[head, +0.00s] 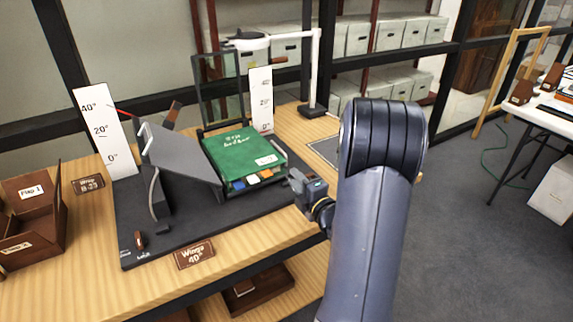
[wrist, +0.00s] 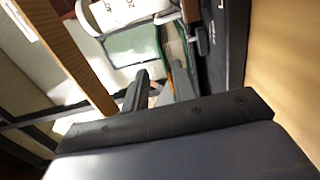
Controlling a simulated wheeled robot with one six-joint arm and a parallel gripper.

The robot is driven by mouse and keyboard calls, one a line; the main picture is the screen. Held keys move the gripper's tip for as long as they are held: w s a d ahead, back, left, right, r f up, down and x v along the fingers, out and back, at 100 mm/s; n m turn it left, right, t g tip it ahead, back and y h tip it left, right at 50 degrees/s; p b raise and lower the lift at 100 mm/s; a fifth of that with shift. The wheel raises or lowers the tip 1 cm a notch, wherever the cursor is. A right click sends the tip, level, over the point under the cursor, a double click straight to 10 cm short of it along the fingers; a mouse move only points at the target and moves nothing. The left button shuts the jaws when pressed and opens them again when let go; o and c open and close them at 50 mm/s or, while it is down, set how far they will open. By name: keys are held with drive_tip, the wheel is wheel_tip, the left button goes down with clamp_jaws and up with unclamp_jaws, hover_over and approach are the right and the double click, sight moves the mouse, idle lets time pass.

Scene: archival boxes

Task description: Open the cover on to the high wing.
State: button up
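The closed green volume (head: 241,152) with white lettering on its cover lies on the right part of a dark cradle. Coloured tabs and a white label show along its near edge. The cradle's grey left wing (head: 180,153) is raised and slopes down toward the volume. My gripper (head: 300,186) is beside the volume's near right corner, apart from it as far as I can tell. In the wrist view my gripper (wrist: 160,88) shows two dark fingers with a gap between them and nothing clearly held. A green surface, perhaps the cover, shows beyond them.
Angle boards stand left (head: 108,130) and right (head: 261,100) of the cradle. A clear framed panel (head: 220,88) stands upright behind the volume. A "Wings 40°" plaque (head: 195,254) lies in front. A wooden tray (head: 32,215) sits at the left. A white lamp post (head: 314,70) stands behind right.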

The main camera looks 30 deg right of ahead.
drive_tip(key=w+p, duration=0.1)
drive_tip(key=w, duration=0.5)
drive_tip(key=shift+w+a, duration=0.1)
drive_tip(key=shift+w, duration=0.3)
clamp_jaws()
idle(1.0)
